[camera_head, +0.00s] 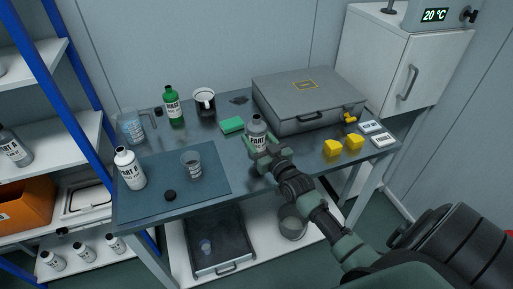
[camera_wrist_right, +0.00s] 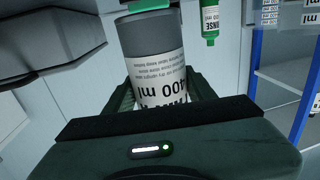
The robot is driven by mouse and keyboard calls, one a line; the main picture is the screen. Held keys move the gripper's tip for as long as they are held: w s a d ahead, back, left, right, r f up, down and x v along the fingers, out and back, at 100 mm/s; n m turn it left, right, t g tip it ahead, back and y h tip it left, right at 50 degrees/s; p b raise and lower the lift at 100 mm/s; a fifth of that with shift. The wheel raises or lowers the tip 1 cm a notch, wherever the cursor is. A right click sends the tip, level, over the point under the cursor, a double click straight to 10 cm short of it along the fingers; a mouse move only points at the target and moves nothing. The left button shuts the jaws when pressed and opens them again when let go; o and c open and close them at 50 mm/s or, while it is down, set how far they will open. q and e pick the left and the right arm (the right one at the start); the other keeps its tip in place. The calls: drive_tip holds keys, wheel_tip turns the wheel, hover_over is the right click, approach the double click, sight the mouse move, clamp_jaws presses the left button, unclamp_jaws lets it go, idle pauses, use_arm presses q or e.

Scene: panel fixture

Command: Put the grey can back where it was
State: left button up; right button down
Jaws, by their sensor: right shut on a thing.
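The grey can (camera_head: 257,132), with a white label reading PART, stands upright between the fingers of my right gripper (camera_head: 262,152), over the middle of the bench. My right gripper is shut on it. In the right wrist view the can (camera_wrist_right: 160,60) appears upside down, gripped between the dark fingers (camera_wrist_right: 165,100). I cannot tell whether its base touches the bench top. My left gripper is not in view.
A shelf rack (camera_head: 50,80) stands left.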

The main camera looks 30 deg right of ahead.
sight(257, 148)
drive_tip(key=shift+f, duration=2.05)
drive_tip(key=shift+f+b, duration=0.2)
drive_tip(key=shift+b, duration=0.15)
drive_tip(key=c, duration=0.5)
unclamp_jaws()
drive_tip(key=shift+r, duration=0.1)
drive_tip(key=s+a, duration=0.1)
drive_tip(key=s, duration=1.1)
drive_tip(key=shift+a, duration=0.1)
